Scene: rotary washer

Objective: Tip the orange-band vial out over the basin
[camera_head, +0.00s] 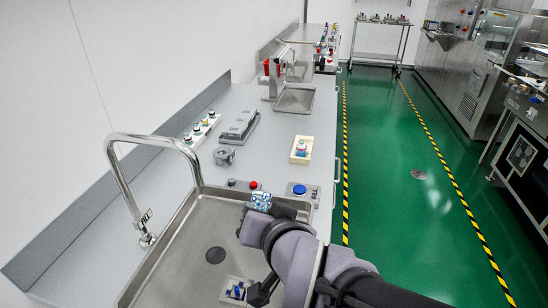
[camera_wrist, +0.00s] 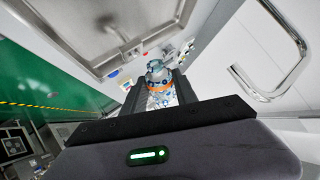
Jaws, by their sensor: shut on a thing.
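The orange-band vial (camera_wrist: 160,87) is between the two dark fingers of my gripper (camera_wrist: 160,92) in the wrist view. It has a grey-teal top, an orange band and a blue-and-white speckled part nearer my palm. I cannot tell whether its mouth is open or whether anything flows from it. In the head view my arm reaches over the right part of the steel basin (camera_head: 178,255), and the gripper's grip is largely hidden there. A blue speckled piece (camera_head: 261,199) shows above my wrist. The basin also shows in the wrist view (camera_wrist: 75,35).
A curved faucet (camera_head: 150,140) rises at the basin's left. A red button (camera_head: 253,185) and a blue button (camera_head: 299,189) sit behind the basin. A cream holder (camera_head: 301,150), a grey device (camera_head: 238,126) and a row of small vials (camera_head: 202,127) stand farther back.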

